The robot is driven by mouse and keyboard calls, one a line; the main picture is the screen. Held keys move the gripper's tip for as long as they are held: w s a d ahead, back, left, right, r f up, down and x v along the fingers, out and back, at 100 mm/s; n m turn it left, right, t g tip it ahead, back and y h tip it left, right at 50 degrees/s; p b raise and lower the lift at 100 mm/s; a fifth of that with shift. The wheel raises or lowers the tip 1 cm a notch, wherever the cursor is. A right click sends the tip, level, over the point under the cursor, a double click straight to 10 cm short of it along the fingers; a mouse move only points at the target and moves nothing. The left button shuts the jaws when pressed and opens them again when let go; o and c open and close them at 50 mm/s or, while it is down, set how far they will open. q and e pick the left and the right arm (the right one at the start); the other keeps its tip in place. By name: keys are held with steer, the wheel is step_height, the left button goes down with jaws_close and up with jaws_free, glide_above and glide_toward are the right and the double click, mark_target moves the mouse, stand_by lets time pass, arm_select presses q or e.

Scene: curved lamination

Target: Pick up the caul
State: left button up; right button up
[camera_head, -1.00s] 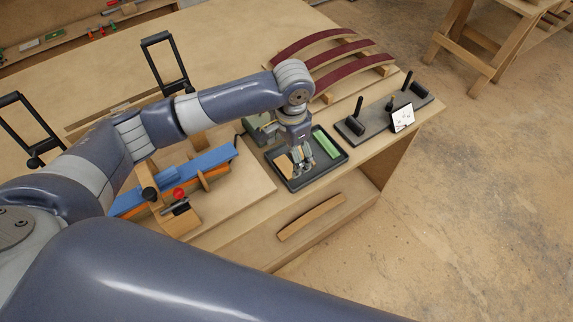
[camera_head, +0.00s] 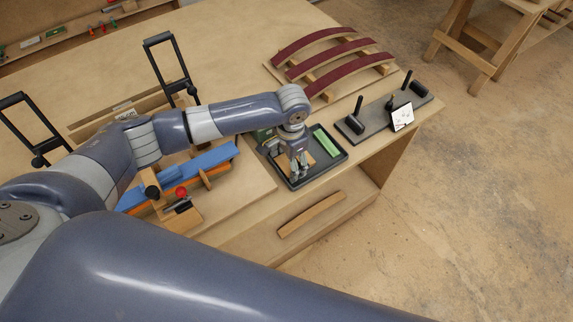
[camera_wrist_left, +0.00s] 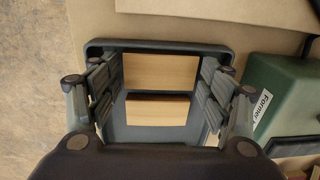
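The tray (camera_head: 322,178) is dark and shallow and sits at the front of the bench. Light wooden blocks lie in it; I take them for cauls, but cannot tell which one is meant. In the left wrist view one wooden block (camera_wrist_left: 160,72) lies across the tray, with a second wooden block (camera_wrist_left: 155,109) just below it. My left gripper (camera_head: 298,172) is over the tray, pointing down. In the left wrist view its fingers (camera_wrist_left: 158,95) stand wide apart on either side of the blocks, with nothing clamped. My right gripper is not in view.
A green item (camera_head: 326,142) lies in the tray's right part. A green box (camera_wrist_left: 280,88) stands beside the tray. A blue-and-orange clamped form (camera_head: 205,162) is to the left. Dark red curved strips (camera_head: 335,60) and a grey stand (camera_head: 385,118) are behind and right.

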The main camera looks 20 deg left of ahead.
arm_select(q)
steer(key=shift+c, duration=1.3)
